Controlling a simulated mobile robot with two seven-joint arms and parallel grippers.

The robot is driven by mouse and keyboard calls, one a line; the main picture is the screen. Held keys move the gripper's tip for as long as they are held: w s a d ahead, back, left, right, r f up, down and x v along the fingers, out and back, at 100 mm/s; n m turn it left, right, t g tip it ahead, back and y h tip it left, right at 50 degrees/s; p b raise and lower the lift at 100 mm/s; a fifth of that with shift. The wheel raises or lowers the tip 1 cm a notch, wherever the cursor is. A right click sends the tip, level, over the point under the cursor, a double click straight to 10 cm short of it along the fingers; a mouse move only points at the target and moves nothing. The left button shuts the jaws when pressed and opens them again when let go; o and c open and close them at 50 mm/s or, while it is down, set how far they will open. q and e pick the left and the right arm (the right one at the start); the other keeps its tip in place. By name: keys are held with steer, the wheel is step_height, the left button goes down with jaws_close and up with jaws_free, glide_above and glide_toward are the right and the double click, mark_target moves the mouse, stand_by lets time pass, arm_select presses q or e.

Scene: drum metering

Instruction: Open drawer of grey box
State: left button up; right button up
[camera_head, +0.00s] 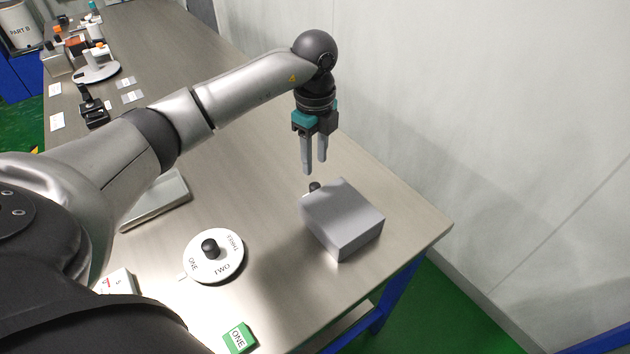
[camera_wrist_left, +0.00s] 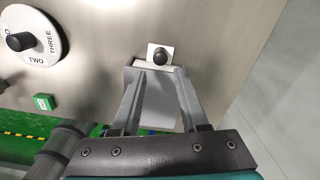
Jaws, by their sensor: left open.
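The grey box (camera_head: 345,222) sits on the table near its right end. A small dark knob (camera_head: 315,187) shows at its far left side. In the left wrist view the knob (camera_wrist_left: 160,57) stands against a white patch at the box's edge, and the grey box (camera_wrist_left: 158,103) lies between and beyond my fingers. My left gripper (camera_head: 315,167) points down above the knob's side of the box. Its fingers are apart and empty, not touching the knob in the head view. Whether the drawer is shut is hard to tell. My right gripper is out of view.
A white dial (camera_head: 228,262) marked ONE, TWO, THREE with a black knob lies left of the box. A green block (camera_head: 238,338) labelled ONE is near the front edge. A scale-like plate (camera_head: 160,200) is partly behind my arm. A wall runs along the right.

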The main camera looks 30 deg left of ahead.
mark_target(315, 185)
arm_select(q)
step_height(315, 185, down, 7)
steer(key=shift+f+b, duration=0.1)
steer(key=shift+b, duration=0.4)
jaws_close()
stand_by(1.2)
